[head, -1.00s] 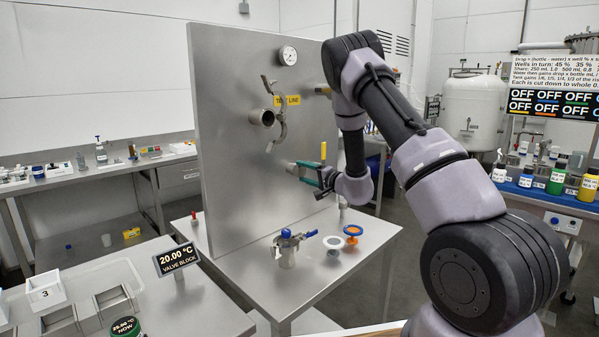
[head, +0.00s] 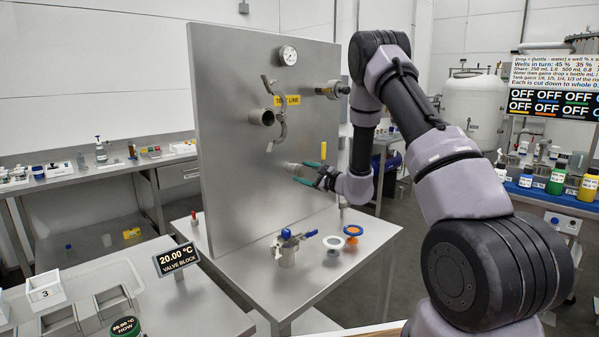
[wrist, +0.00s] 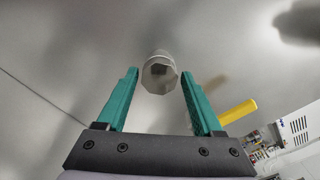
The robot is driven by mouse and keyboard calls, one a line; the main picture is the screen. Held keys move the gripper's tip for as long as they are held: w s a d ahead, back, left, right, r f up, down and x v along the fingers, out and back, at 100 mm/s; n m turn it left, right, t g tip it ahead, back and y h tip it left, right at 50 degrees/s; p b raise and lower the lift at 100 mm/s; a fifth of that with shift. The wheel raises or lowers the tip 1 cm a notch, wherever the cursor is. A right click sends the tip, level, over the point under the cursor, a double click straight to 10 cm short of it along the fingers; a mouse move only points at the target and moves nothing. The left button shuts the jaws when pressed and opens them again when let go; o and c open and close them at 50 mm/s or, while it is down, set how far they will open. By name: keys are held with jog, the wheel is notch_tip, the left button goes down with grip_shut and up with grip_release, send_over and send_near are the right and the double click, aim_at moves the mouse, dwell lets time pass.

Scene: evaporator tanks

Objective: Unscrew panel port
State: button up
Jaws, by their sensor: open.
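The panel port (head: 291,167) shows as a short grey metal fitting on the lower right of the upright steel panel (head: 225,165). In the wrist view its grey, many-sided end (wrist: 160,76) faces the camera, with a darker recess in its upper part. My gripper (head: 302,173) is open in front of it. In the wrist view the green fingers (wrist: 159,73) stand on either side of the fitting's end, with a clear gap on both sides. I cannot tell whether the fingertips reach past its front face. Nothing is held.
A yellow handle (wrist: 238,111) lies close to the right finger. A blue-handled valve (head: 288,246) and two handwheels stand on the table below.

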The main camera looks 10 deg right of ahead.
jog(key=m, duration=0.6)
jog(key=shift+c, duration=0.3)
grip_shut()
jog(key=n, duration=0.3)
jog(key=shift+n, duration=1.1)
jog(key=n, duration=0.3)
jog(key=shift+w+d+n, duration=0.1)
jog(key=shift+n, duration=1)
